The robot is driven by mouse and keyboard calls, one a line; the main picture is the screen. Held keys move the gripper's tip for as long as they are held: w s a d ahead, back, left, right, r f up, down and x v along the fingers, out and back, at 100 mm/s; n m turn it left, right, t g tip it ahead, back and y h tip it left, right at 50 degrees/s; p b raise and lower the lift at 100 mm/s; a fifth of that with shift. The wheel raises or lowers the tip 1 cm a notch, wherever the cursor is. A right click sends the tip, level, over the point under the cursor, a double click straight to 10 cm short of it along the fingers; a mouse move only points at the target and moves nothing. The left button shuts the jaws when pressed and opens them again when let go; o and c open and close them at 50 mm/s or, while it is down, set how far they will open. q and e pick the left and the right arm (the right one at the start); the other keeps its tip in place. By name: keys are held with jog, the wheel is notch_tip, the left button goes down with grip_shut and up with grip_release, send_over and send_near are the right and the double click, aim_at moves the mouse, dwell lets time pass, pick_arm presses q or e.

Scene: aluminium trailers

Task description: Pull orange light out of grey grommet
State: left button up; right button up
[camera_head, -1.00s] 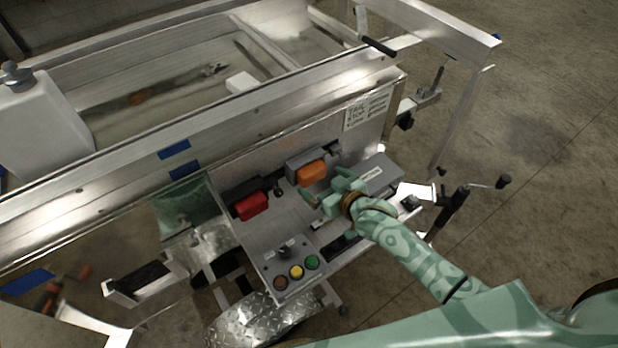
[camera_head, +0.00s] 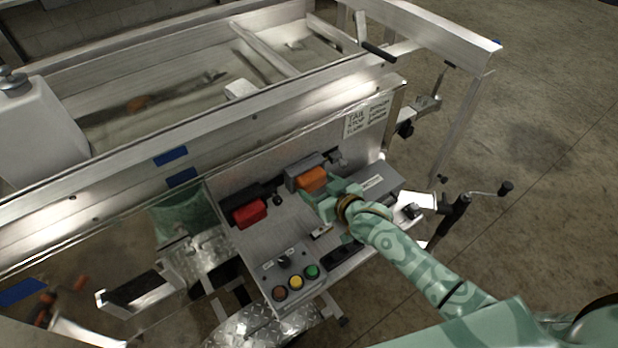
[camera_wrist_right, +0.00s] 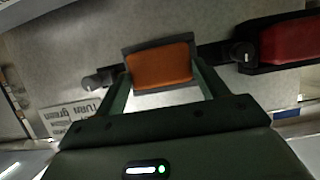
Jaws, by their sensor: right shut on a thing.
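The orange light (camera_head: 312,179) sits in the grey grommet (camera_head: 296,168) on the upright aluminium panel; in the right wrist view the orange light (camera_wrist_right: 160,66) fills most of the grommet (camera_wrist_right: 137,50). My right gripper (camera_head: 318,190) is at the light, its fingers on either side of it. In the right wrist view my right gripper (camera_wrist_right: 161,82) is shut on the orange light. The light looks still within the grommet's frame. My left gripper is not in view.
A red light (camera_head: 250,212) in a black mount is left of the orange one. A button box (camera_head: 289,275) with coloured buttons lies in front. A grey box (camera_head: 371,186) stands right of my gripper. A label (camera_head: 368,117) is on the panel above right.

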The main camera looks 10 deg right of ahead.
jog(key=shift+s, duration=0.1)
jog(key=shift+s+d+p, duration=0.25)
jog(key=shift+s+p, duration=0.25)
jog(key=shift+s, duration=0.15)
jog(key=shift+s+d+p, duration=0.3)
jog(key=shift+s+p, duration=0.15)
jog(key=shift+s, duration=0.25)
jog(key=shift+s+d+p, duration=0.25)
jog(key=shift+s+p, duration=0.25)
jog(key=shift+s, duration=0.15)
jog(key=shift+s, duration=0.1)
jog(key=shift+s+d+p, duration=0.35)
jog(key=shift+s+p, duration=0.2)
jog(key=shift+s, duration=0.35)
jog(key=shift+s+d+p, duration=0.3)
jog(key=shift+s+p, duration=0.2)
jog(key=shift+s, duration=0.45)
jog(key=shift+s+d+p, duration=0.35)
jog(key=shift+s+p, duration=0.2)
jog(key=shift+s, duration=0.35)
